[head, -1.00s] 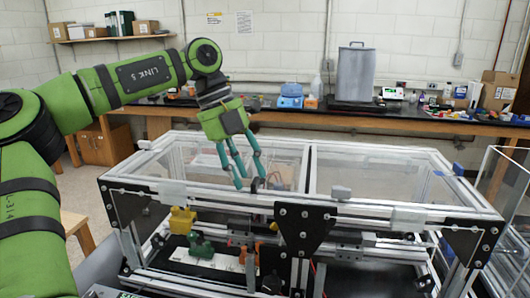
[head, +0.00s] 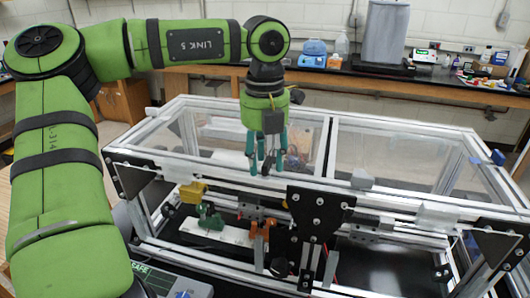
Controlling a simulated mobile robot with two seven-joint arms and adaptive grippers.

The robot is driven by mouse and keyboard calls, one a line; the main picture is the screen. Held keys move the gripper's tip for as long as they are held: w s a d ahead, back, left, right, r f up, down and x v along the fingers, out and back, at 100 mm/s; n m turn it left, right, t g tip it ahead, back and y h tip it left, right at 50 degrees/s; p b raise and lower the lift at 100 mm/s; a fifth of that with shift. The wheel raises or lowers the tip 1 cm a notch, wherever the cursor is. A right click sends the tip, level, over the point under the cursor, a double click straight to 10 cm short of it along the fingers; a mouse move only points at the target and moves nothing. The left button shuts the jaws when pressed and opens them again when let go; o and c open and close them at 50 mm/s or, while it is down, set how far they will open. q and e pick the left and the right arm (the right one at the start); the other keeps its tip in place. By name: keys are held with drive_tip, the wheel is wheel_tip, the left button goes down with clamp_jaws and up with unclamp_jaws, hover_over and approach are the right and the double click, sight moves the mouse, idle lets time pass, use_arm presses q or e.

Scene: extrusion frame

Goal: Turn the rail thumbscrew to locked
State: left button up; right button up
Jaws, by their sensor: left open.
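The extrusion frame (head: 420,203) stands in front of me with clear panels and a black triangular bracket (head: 316,217) at its front middle. My left gripper (head: 266,170) points straight down at the frame's front top rail, left of the bracket. Its teal fingers are open with nothing seen between them. My right gripper is not in view.
Inside the frame are a yellow clamp (head: 192,191), a green part (head: 211,217) on a white plate, and an orange part (head: 262,227). A bench (head: 440,88) with a grey container (head: 391,32) stands behind. The room above the panels right of my gripper is free.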

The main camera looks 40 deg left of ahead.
use_arm(q)
drive_tip(key=shift+s+d, duration=0.1)
clamp_jaws()
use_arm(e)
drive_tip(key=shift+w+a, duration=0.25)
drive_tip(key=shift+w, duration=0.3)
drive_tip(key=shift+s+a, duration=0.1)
